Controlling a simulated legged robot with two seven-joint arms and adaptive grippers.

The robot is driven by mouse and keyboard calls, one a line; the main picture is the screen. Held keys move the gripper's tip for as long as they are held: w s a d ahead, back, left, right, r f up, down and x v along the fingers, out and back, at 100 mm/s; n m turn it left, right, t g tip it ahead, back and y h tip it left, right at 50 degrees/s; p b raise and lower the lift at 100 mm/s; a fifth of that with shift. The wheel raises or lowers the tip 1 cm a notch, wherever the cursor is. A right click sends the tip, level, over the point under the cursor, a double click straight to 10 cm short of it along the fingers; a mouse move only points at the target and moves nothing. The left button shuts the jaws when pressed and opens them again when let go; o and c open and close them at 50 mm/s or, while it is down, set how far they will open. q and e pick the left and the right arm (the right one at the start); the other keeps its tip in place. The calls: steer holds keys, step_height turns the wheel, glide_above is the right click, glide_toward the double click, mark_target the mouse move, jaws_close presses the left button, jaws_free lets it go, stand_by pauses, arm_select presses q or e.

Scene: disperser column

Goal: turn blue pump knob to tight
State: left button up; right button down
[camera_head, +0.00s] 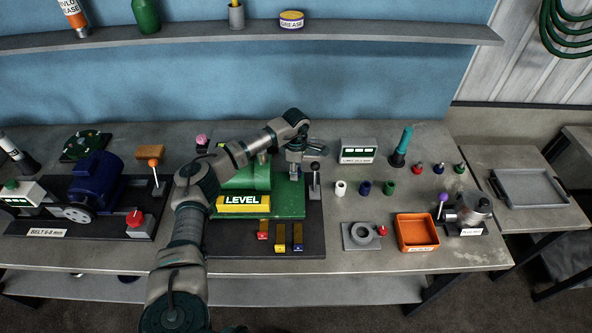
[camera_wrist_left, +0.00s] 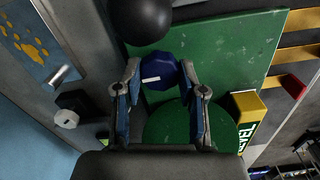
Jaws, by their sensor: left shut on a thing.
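The blue pump knob (camera_wrist_left: 158,72) shows in the left wrist view as a faceted dark blue knob with a white mark line. It sits in front of a green plate (camera_wrist_left: 235,50), between the fingers of my left gripper (camera_wrist_left: 163,80). The gripper is shut on the knob, one finger on each side. In the head view my left gripper (camera_head: 294,168) points down over the back right of the green pump base (camera_head: 287,208), and I cannot make out the knob there. My right gripper is in neither view.
A black lever ball (camera_wrist_left: 145,18) stands close to the knob; the lever (camera_head: 315,182) is just right of the gripper. A yellow LEVEL block (camera_head: 243,202) is at the front.

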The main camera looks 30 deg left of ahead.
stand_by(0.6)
arm_select(q)
steer(key=o, duration=1)
steer(key=shift+o, duration=0.7)
steer(key=shift+w+a, duration=0.15)
step_height(320, 180, up, 12)
steer(key=shift+f, duration=0.15)
